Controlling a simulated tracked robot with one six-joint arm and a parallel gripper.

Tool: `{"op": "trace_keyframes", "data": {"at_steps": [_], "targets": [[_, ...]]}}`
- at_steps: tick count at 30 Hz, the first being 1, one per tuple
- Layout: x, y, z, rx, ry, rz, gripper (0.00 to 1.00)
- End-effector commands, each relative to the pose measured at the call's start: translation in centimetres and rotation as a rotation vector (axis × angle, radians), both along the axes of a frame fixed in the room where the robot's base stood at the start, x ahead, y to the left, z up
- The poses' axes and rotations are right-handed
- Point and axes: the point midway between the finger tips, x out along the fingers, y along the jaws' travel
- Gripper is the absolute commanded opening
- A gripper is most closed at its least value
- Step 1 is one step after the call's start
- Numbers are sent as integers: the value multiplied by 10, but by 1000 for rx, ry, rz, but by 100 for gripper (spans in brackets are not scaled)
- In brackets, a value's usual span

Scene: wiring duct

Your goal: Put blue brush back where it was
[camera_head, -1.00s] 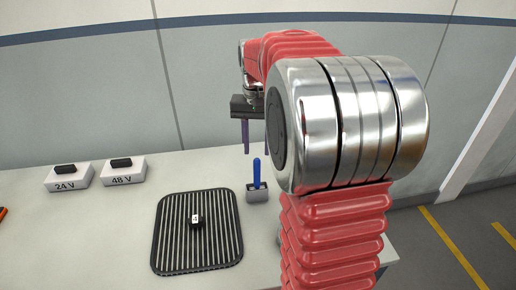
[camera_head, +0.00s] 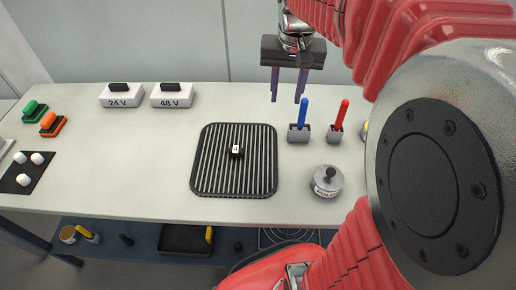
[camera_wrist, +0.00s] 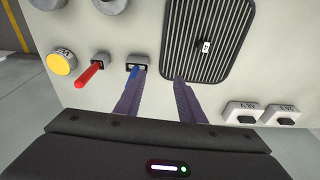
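The blue brush (camera_head: 303,112) stands upright in a small grey holder (camera_head: 299,136) on the table, just right of the black ribbed mat. It also shows in the wrist view (camera_wrist: 133,74), partly behind one finger. My gripper (camera_head: 287,99) is above the table near the blue brush, pointing down. Its two purple fingers are apart with nothing between them. In the wrist view the gripper (camera_wrist: 158,80) has the brush by its left finger, not between the fingers.
A red brush (camera_head: 342,112) stands in its own holder close right of the blue one. A metal knobbed weight (camera_head: 327,183) stands in front. The ribbed mat (camera_head: 210,180) bears a small block (camera_head: 236,150). Boxes marked 24 V (camera_head: 121,98) and 48 V (camera_head: 172,98) are at the back.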

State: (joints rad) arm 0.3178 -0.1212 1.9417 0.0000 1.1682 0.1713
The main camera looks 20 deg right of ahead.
Motion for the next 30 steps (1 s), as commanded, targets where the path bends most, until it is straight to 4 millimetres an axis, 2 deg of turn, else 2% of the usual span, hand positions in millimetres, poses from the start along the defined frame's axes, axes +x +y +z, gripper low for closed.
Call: {"op": "trace_keyframes", "data": {"at_steps": [1,6,15,24,30], "targets": [[-8,12,3,-8,-21,29,36],[-31,43,6,-31,-80,121,36],[-75,90,0,-68,-189,282,36],[-117,125,-18,-99,-295,433,36],[-129,134,-26,-108,-328,477,36]]}}
